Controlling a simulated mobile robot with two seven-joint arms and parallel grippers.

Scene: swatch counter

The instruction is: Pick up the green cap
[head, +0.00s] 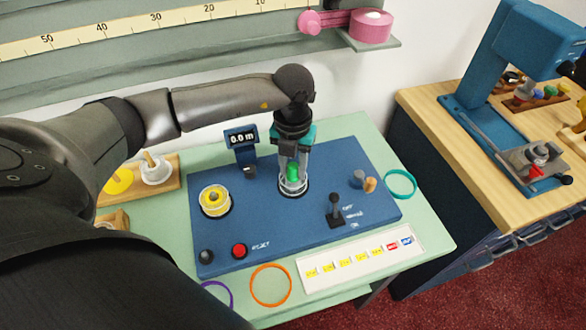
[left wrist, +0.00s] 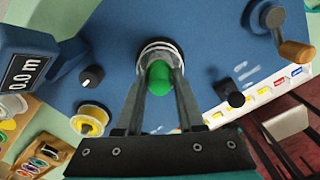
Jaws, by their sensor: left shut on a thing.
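The green cap (head: 293,171) is at the clear round holder (head: 291,187) on the blue panel. My left gripper (head: 292,166) points down over it from above, with its fingers on either side of the cap. In the left wrist view the green cap (left wrist: 159,74) sits between the two fingertips (left wrist: 160,80), in front of the holder's pale ring (left wrist: 160,48). The gripper is shut on the cap. I cannot tell whether the cap is clear of the holder. My right gripper is not in view.
The blue panel (head: 240,190) carries a display reading 0.0 m (head: 241,138), a yellow spool (head: 215,201), a red button (head: 239,250) and a black lever (head: 335,211). Orange (head: 271,302) and teal (head: 400,197) rings lie beside it. A blue press (head: 512,55) stands on the right table.

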